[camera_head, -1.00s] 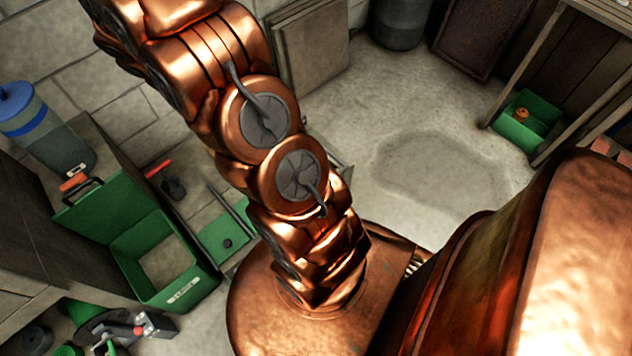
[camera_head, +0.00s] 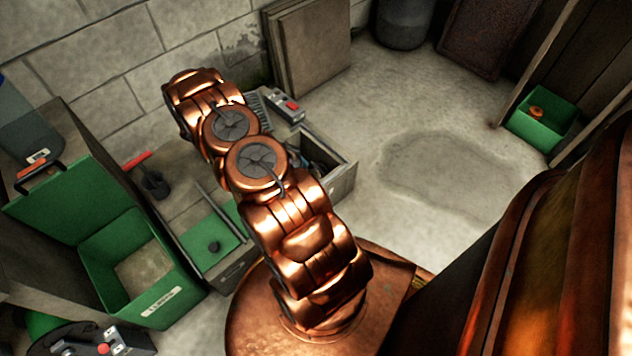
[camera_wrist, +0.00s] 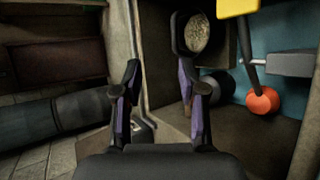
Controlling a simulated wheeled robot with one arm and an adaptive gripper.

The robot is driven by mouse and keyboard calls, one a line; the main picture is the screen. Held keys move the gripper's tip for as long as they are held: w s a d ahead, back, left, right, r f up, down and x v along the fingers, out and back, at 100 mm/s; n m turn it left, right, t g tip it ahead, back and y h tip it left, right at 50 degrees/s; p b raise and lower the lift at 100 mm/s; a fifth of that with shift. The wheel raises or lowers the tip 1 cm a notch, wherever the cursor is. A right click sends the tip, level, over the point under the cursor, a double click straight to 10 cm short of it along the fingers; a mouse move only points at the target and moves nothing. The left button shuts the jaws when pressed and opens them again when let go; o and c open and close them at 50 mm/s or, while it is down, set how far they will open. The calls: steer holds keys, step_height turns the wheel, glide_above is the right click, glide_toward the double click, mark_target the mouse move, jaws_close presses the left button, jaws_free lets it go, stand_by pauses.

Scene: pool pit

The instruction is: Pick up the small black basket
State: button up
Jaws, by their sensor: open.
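A small black rounded thing (camera_wrist: 179,36) with a dark rim and a pale speckled inside stands at the top middle of the wrist view. It may be the small black basket, but I cannot tell for sure. My gripper (camera_wrist: 160,88) is open in the wrist view, with nothing visible between its two dark purple-sided fingers. In the head view my copper arm hides the gripper, and I cannot make out the basket there.
An open wooden tray (camera_head: 342,178) with tools lies beyond my arm. A green bin (camera_head: 125,262) with a raised lid stands left. A green box (camera_head: 541,122) sits far right. The wrist view shows an orange ball (camera_wrist: 263,101) and a grey cylinder (camera_wrist: 217,88). Middle floor is clear.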

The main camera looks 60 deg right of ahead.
steer(key=b, duration=0.1)
glide_toward(315, 165)
step_height(315, 165, down, 2)
steer(key=d, duration=0.1)
steer(key=shift+s+r+b+x, duration=0.1)
steer(key=shift+b+x, duration=0.45)
steer(key=shift+x, duration=0.85)
steer(key=shift+s+r+b+x, duration=0.15)
steer(key=shift+b+x, duration=0.45)
steer(key=shift+x, duration=0.85)
steer(key=shift+s+r+b+x, duration=0.1)
steer(key=shift+b+x, duration=0.45)
steer(key=shift+x, duration=0.85)
steer(key=shift+c, duration=0.3)
jaws_close()
